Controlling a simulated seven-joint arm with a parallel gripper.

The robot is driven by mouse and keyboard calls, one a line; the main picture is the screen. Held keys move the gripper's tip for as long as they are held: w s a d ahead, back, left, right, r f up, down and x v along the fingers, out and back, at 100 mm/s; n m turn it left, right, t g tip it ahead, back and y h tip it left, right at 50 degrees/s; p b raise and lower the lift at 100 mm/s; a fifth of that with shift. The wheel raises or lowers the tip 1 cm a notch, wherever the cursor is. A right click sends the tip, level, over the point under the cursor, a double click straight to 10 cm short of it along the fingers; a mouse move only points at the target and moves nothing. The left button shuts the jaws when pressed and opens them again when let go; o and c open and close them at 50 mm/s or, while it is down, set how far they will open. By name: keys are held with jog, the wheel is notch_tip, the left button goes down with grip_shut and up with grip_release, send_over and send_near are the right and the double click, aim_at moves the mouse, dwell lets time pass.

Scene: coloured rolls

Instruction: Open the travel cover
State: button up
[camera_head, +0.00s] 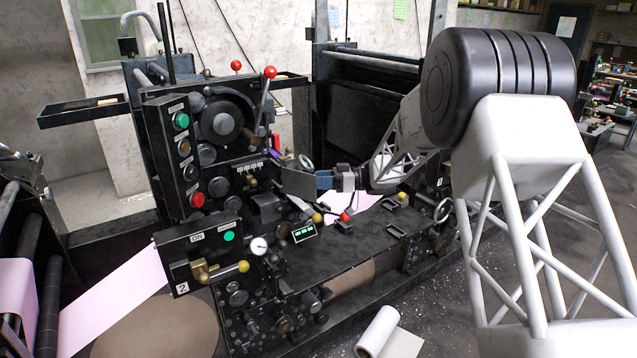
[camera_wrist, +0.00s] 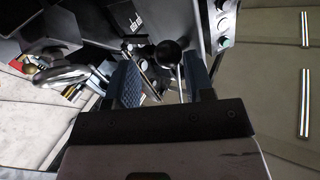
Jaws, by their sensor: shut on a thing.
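A flat dark grey plate (camera_head: 299,184), which looks like the travel cover, stands tilted up above the machine's bed, left of my gripper. My gripper (camera_head: 322,180) has blue fingers and is at the plate's right edge, shut on it as far as I can tell. In the wrist view, my gripper (camera_wrist: 163,85) shows its two blue fingers with a gap between them. A black ball knob (camera_wrist: 169,53) and thin metal rods show in that gap. The exact contact is hard to see.
Red-knobbed levers (camera_head: 270,72) stand on the upper left of the machine. A red-knobbed lever (camera_head: 345,216) and a small green display (camera_head: 304,232) are below my gripper. A control box (camera_head: 205,256) juts out at the left front. A white roll (camera_head: 378,330) lies on the floor.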

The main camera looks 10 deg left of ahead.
jog(key=w+d, duration=0.4)
jog(key=w, duration=0.1)
jog(key=shift+d+f, duration=0.15)
jog(key=shift+d, duration=0.25)
dwell(0.6)
jog(key=shift+d, duration=0.15)
dwell(0.4)
jog(key=v, duration=0.7)
jog(key=shift+d, duration=0.25)
dwell(0.3)
